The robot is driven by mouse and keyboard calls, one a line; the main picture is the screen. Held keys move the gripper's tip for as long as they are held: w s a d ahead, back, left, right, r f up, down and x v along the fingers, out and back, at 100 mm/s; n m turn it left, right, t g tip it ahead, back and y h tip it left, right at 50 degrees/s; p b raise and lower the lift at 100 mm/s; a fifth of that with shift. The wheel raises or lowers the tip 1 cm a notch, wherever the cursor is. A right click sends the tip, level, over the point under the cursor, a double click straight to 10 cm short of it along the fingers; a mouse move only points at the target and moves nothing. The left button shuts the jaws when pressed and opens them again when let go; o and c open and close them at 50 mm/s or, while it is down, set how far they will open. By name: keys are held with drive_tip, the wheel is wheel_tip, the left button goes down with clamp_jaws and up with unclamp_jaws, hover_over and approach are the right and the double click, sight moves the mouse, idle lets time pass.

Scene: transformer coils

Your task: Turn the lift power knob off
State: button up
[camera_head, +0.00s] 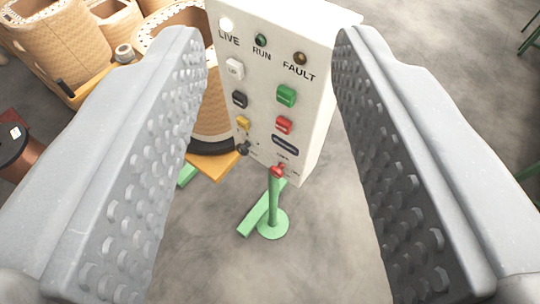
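A white control panel (318,110) stands tilted in the picture between the two fingers of my gripper (270,55). My gripper is wide open and empty, with its studded grey pads facing each other. A dark round knob (243,148) sits at the panel's lower left, beside small lettering too small to read. A red part (277,171) shows at the panel's bottom edge, above a green post (274,200). I cannot tell whether it belongs to the panel or the post. No readable label marks the lift power knob, and I cannot read any knob's setting.
The panel has a lit LIVE lamp (227,24), dark RUN and FAULT lamps, and white, black, yellow, green (286,96) and red (284,125) buttons. Large tan coils (60,50) stand behind at left. A dark-topped reel (15,145) is at far left.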

drive_tip(key=shift+w+d, duration=0.15)
drive_tip(key=o, duration=0.4)
drive_tip(key=shift+o, duration=0.5)
drive_tip(key=w+a+f+y, duration=0.1)
drive_tip(key=w+a+f, duration=0.1)
drive_tip(key=w, duration=0.2)
drive_tip(key=w+a+f+t+y+b, duration=0.1)
drive_tip(key=w+a+f, duration=0.1)
drive_tip(key=w, duration=0.2)
drive_tip(key=shift+w+a+f+y, duration=0.25)
drive_tip(key=shift+w+f+y, duration=0.05)
drive_tip(key=shift+f, duration=0.05)
drive_tip(key=w+a+f+m+t+h+b, duration=0.1)
drive_tip(key=w+a+f+m+b, duration=0.15)
drive_tip(key=w+f, duration=0.55)
drive_tip(key=w+a+f+m+t+b, duration=0.1)
drive_tip(key=w+a+f+m, duration=0.3)
drive_tip(key=f, duration=0.6)
drive_tip(key=g+h+b, duration=0.4)
drive_tip(key=h, duration=0.8)
approach(274, 175)
drive_tip(key=shift+m, duration=0.35)
drive_tip(key=b+x, duration=0.1)
drive_tip(key=x, duration=0.8)
drive_tip(key=shift+w+d+r, duration=0.2)
